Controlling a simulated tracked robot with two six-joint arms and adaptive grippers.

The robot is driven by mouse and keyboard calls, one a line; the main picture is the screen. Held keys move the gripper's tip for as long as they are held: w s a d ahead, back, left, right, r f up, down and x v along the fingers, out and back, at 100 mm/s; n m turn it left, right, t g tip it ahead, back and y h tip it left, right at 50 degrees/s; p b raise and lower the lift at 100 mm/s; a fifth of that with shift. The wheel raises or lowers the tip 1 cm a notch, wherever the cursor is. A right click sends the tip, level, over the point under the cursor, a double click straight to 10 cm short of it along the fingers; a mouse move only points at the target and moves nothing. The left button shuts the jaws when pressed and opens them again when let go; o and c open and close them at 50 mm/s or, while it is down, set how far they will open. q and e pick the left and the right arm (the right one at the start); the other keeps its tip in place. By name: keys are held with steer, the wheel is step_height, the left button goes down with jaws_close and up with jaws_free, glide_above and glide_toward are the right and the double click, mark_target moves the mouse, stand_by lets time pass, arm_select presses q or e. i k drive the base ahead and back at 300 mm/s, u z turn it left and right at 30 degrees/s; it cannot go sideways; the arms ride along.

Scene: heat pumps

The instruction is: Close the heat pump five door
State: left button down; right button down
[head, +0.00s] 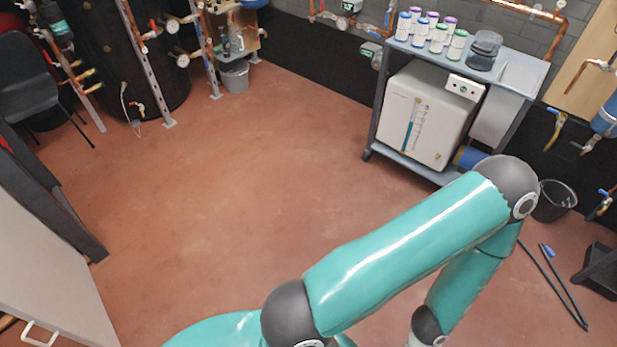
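A pale grey panel (48,265) with a white bar handle (40,332) stands at the lower left edge and is cut off by the picture. It looks like a door or cabinet side, but I cannot tell if it is the heat pump five door, and no number shows. A dark frame edge (75,225) stands just behind it. One of my teal arms crosses the lower middle and bends down at the right, away from the panel. Neither of my grippers shows.
Open red floor (230,190) fills the middle. A grey cart (530,80) at the back right carries a white unit (425,115) and several bottles. A black tank (130,60) and pipes stand at the back left. A black bin (553,202) and dark rods (553,285) are at right.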

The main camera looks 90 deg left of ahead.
mark_target(45, 283)
steer(key=z, duration=0.5)
steer(key=i, duration=0.25)
steer(key=u, duration=3.4)
steer(key=i, duration=0.4)
steer(key=u, duration=2)
steer(key=k, duration=0.3)
steer(key=u, duration=0.7)
steer(key=i, duration=1.4)
steer(key=z, duration=0.6)
